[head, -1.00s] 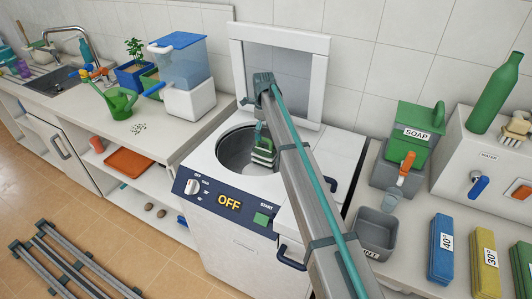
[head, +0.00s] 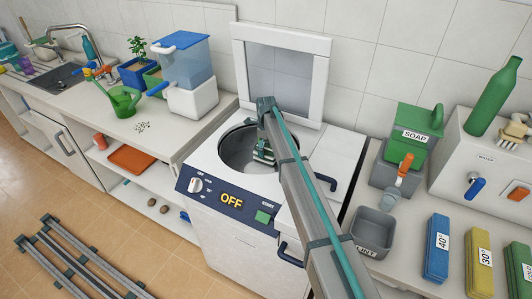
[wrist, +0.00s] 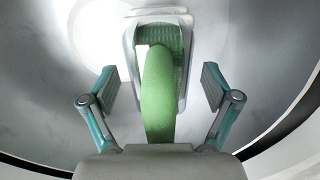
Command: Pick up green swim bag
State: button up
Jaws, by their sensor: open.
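The green swim bag (wrist: 158,95) lies in the drum in the wrist view, a rounded green strip in front of a pale-edged part with green mesh. My gripper (wrist: 162,86) is open, with one finger on each side of the bag and visible gaps between. In the head view my gripper (head: 264,152) reaches down into the open drum of the washing machine (head: 215,205). The bag cannot be clearly made out there, behind the gripper and drum rim.
The machine's lid (head: 283,75) stands raised behind the drum, and its panel reads OFF. The drum wall (wrist: 60,60) curves around my gripper. A grey lint bin (head: 372,228) and a soap dispenser (head: 408,150) stand to the right. A watering can (head: 125,100) stands left.

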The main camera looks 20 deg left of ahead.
jog(key=c, duration=1.2)
jog(key=shift+c, duration=1)
jog(key=shift+r, duration=0.15)
